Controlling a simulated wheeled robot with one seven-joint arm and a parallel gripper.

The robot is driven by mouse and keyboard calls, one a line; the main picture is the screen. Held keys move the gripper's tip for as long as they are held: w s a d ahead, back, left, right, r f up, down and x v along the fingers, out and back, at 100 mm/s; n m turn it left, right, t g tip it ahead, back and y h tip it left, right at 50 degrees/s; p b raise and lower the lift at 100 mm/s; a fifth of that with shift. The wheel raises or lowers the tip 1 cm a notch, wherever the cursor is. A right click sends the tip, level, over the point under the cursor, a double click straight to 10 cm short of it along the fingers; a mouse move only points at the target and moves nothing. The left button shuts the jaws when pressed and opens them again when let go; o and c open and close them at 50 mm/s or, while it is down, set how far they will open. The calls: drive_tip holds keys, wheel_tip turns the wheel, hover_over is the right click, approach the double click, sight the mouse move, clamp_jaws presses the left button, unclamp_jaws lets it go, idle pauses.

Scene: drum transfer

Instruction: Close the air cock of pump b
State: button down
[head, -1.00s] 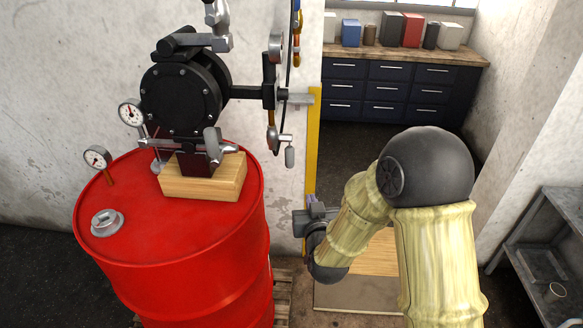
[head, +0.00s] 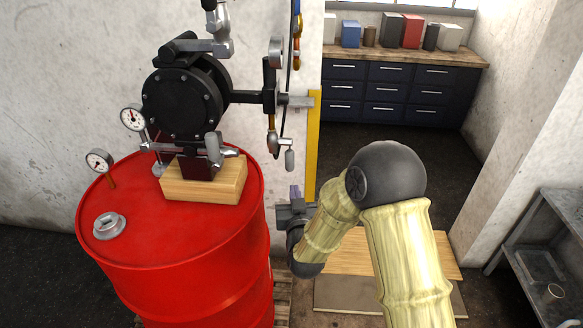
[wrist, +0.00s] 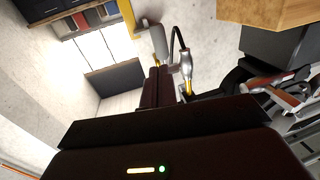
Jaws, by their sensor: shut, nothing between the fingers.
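The black pump (head: 186,98) stands on a wooden block on top of the red drum. Right of it, a vertical line of fittings carries a brass part (head: 271,140) and a hanging grey handle (head: 289,160). I cannot tell which fitting is the air cock, and no pump label is readable. My gripper (head: 296,192) is below and just right of this handle, apart from it in the head view. In the wrist view, the shut dark fingers (wrist: 160,82) point toward a grey handle (wrist: 158,42) and a silver fitting with a yellow band (wrist: 186,65). Nothing is held.
The red drum (head: 180,240) stands close left of my gripper. A yellow wall edge (head: 313,150) is behind the gripper. Drawers (head: 400,92) and a grey shelf (head: 545,240) stand farther off.

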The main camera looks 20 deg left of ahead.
sight(291, 165)
drive_tip(key=p+x, duration=0.3)
drive_tip(key=x, duration=0.5)
drive_tip(key=shift+w+a+r, duration=0.1)
drive_tip(key=shift+w, duration=0.15)
drive_tip(key=shift+p+x, duration=0.45)
drive_tip(key=shift+x, duration=0.35)
drive_tip(key=shift+w+f+b, duration=0.1)
drive_tip(key=shift+f+b, duration=0.2)
drive_tip(key=shift+b, duration=0.2)
drive_tip(key=shift+f+b, duration=0.1)
drive_tip(key=shift+b, duration=0.25)
